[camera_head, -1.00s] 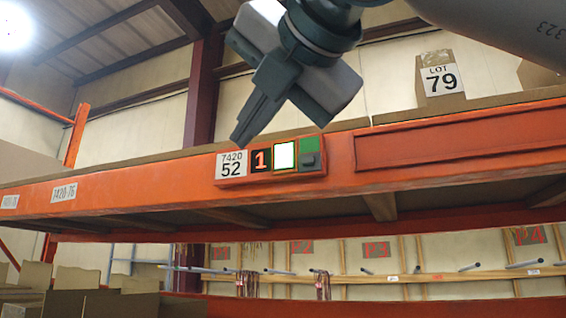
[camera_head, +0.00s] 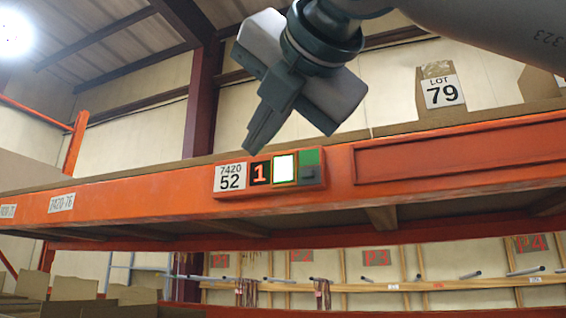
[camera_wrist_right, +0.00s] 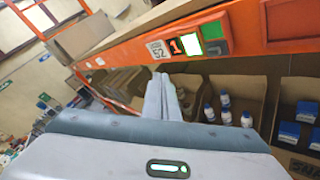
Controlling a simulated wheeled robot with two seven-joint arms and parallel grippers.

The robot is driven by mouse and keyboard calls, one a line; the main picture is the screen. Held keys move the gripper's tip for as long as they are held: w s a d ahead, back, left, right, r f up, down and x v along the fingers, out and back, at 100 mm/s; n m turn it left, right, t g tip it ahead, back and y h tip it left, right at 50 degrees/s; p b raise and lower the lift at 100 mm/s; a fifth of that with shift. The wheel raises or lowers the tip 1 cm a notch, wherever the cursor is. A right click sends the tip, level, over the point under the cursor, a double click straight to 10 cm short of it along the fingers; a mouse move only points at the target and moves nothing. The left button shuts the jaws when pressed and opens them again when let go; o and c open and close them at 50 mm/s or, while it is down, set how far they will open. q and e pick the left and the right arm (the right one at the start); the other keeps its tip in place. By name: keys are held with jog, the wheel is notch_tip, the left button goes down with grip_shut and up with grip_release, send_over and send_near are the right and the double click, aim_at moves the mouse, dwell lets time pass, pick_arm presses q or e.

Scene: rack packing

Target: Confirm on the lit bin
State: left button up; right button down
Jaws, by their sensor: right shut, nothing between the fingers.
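A pick module on the orange shelf beam carries a label reading 7420 52 (camera_head: 231,177), a dark display (camera_head: 261,173) with a red 1, a lit white button (camera_head: 284,169) with a green rim, and a green part (camera_head: 309,160) with a grey piece. The module also shows in the right wrist view, with its lit button (camera_wrist_right: 191,44). My right gripper (camera_head: 248,150) is shut and empty. In the head view its fingertips appear just above the module's display; whether they touch is not clear. In the wrist view the fingers (camera_wrist_right: 162,82) appear below the module. My left gripper is out of view.
The orange beam (camera_head: 130,197) spans the view, with another label 7420-76 (camera_head: 61,203) at left. A box labelled LOT 79 (camera_head: 441,91) stands above. Below the beam, the right wrist view shows bins with white bottles (camera_wrist_right: 225,110) and blue boxes (camera_wrist_right: 289,132).

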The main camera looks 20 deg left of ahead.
aim_at(282, 159)
jog(key=shift+w+a+p, duration=0.15)
jog(key=shift+w+p, duration=0.6)
jog(key=shift+w, duration=1.05)
jog(key=shift+w+a+p, duration=0.1)
jog(key=shift+w+p, duration=0.6)
jog(key=shift+w, duration=1.1)
jog(key=shift+s, duration=0.1)
jog(key=shift+w+f+b, duration=0.1)
jog(key=shift+w+b, duration=0.2)
jog(key=shift+b, duration=0.05)
jog(key=shift+w, duration=0.2)
